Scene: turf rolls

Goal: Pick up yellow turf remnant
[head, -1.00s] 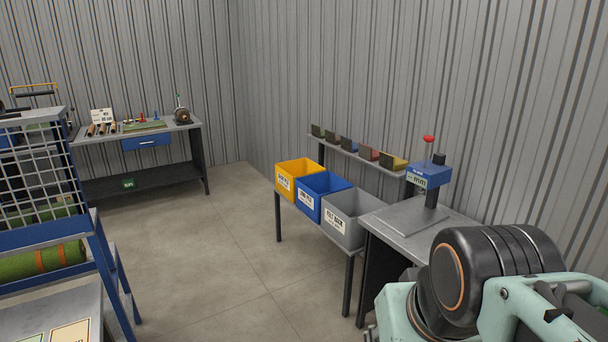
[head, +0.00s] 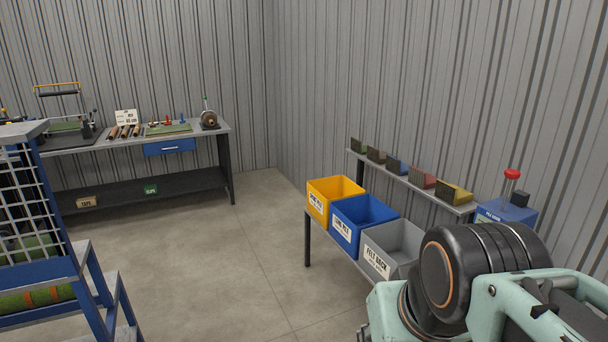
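A small block with a yellow edge and a dark, turf-like face (head: 454,193) stands at the right end of a narrow wall shelf. I cannot tell for certain that it is the yellow turf remnant; no other yellow turf piece shows. My arm fills the lower right corner of the head view, well in front of that shelf. My gripper's fingertips do not show, and nothing held can be seen.
Yellow (head: 336,196), blue (head: 365,221) and grey (head: 394,246) bins stand in front of the wall shelf (head: 410,180). A blue device with a red knob (head: 511,175) is at right. A workbench (head: 150,195) stands at back, a blue rack (head: 40,270) at left. The middle floor is clear.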

